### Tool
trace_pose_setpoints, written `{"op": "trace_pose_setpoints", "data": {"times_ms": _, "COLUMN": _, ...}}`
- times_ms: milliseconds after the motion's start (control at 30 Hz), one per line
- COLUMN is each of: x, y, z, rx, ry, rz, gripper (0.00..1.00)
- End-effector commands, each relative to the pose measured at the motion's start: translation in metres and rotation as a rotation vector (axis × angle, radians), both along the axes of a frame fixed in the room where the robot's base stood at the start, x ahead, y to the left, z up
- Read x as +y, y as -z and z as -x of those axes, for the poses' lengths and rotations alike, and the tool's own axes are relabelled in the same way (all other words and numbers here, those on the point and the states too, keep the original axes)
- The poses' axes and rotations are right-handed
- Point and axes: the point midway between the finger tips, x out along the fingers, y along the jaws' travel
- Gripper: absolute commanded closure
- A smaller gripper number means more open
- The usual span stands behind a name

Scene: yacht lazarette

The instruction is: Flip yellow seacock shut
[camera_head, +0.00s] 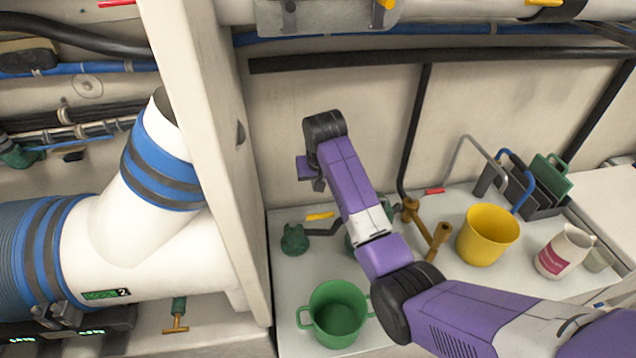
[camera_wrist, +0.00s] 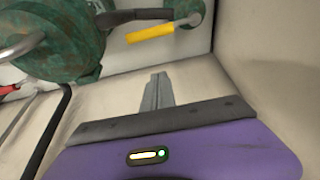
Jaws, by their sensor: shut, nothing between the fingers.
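The yellow seacock handle (camera_head: 320,216) shows in the head view between a green valve body (camera_head: 294,240) and another green body partly hidden behind my arm. In the wrist view, the yellow grip (camera_wrist: 150,33) lies near a dark bar, between a large green body (camera_wrist: 72,40) at left and a smaller green one (camera_wrist: 188,12) at right. My gripper (camera_head: 319,186) appears above the yellow handle in the head view. Its fingers (camera_wrist: 157,90) are shut and empty, apart from the grip in the wrist view. I cannot tell the exact depth gap.
A red handle (camera_head: 435,190) and brass pipe fitting (camera_head: 438,240) stand right of my arm. A green pot (camera_head: 336,322), yellow bucket (camera_head: 487,236), white jug (camera_head: 563,252) and black rack (camera_head: 535,205) share the white surface. A white upright panel (camera_head: 210,120) bounds the left.

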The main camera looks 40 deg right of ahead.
Motion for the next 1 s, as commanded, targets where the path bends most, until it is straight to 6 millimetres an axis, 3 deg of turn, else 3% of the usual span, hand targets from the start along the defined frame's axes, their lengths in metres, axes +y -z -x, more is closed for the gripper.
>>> {"op": "trace_pose_setpoints", "data": {"times_ms": 100, "x": -0.004, "y": 0.021, "z": -0.006, "rx": 0.004, "ry": 0.000, "rz": -0.001, "gripper": 1.00}}
{"op": "trace_pose_setpoints", "data": {"times_ms": 367, "x": -0.012, "y": 0.055, "z": -0.016, "rx": 0.002, "ry": 0.001, "rz": -0.001, "gripper": 1.00}}
{"op": "trace_pose_setpoints", "data": {"times_ms": 733, "x": 0.007, "y": 0.061, "z": 0.012, "rx": 0.000, "ry": 0.001, "rz": 0.000, "gripper": 1.00}}
{"op": "trace_pose_setpoints", "data": {"times_ms": 1000, "x": 0.011, "y": 0.063, "z": 0.016, "rx": -0.001, "ry": 0.001, "rz": 0.000, "gripper": 1.00}}
